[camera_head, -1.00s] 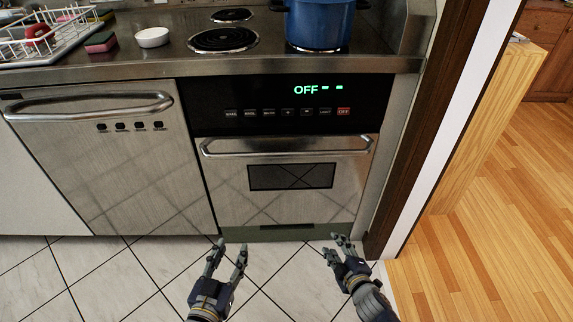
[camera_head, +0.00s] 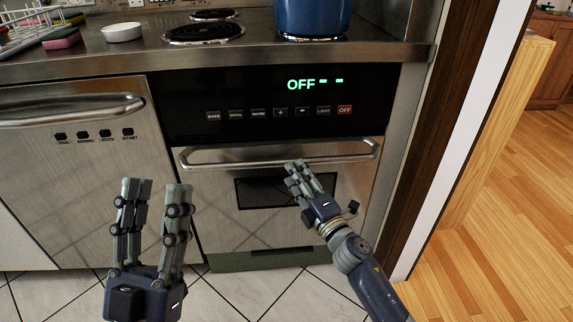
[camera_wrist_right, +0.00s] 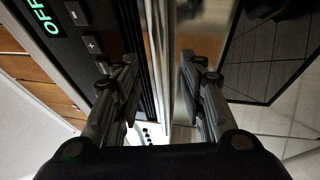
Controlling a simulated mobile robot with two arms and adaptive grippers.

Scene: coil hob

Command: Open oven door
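The oven door (camera_head: 216,220) is a steel front with a dark window and looks closed. Its long steel handle (camera_head: 230,156) runs across the top. My right gripper (camera_head: 299,172) is at the handle, right of its middle, and hides part of the window. In the right wrist view the handle (camera_wrist_right: 162,60) runs between the two spread fingers, with no clear contact on either side. My left gripper (camera_head: 156,190) is open and empty, left of the oven door and in front of the dishwasher.
The dishwasher (camera_head: 80,185) with its own bar handle stands left of the oven. The black control panel (camera_head: 240,98) reads OFF above the door. A blue pot (camera_head: 312,15) stands on the hob. A wooden frame and white wall edge are close on the right.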

